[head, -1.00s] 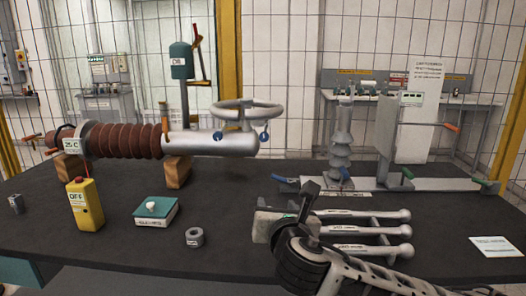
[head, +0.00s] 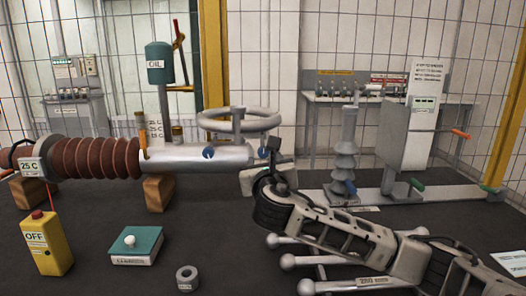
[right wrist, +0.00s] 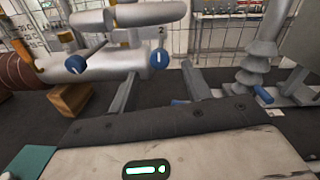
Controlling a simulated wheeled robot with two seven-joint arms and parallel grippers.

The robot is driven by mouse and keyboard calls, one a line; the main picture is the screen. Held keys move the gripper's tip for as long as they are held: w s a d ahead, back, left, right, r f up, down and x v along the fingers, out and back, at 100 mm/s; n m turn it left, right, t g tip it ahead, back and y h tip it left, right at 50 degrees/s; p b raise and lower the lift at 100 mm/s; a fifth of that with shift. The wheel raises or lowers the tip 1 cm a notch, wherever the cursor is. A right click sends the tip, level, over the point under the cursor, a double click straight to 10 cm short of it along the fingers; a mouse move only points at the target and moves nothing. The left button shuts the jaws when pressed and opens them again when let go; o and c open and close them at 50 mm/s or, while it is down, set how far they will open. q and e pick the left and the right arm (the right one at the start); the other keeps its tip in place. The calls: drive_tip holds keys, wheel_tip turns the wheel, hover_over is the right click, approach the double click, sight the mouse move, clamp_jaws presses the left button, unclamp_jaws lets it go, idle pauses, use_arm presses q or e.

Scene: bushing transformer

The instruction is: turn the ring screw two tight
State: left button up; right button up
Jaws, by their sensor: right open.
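The transformer bushing lies along the table, with a grey ring (head: 240,121) above its silver end cylinder (head: 190,158). Two blue-headed ring screws show under the ring. Ring screw two (head: 263,153) is the right one; in the right wrist view its blue head (right wrist: 159,57) is beneath a small "2" mark. The other screw (head: 208,153) is to its left. My right gripper (head: 271,151) is at the right end of the cylinder. In the right wrist view its two fingers (right wrist: 158,72) are open, with screw two seen in the gap beyond their tips. Contact cannot be told.
A yellow box (head: 46,247) marked OFF, a teal box (head: 136,246) and a grey nut-like ring (head: 187,278) stand on the dark table. Several round-ended rods (head: 330,285) lie under my right arm. A grey insulator post (head: 345,155) stands at right.

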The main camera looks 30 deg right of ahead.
sight(264, 153)
drive_tip(key=x, duration=0.6)
drive_tip(key=shift+w+d, duration=0.15)
drive_tip(key=shift+w, duration=0.2)
drive_tip(key=c, duration=1)
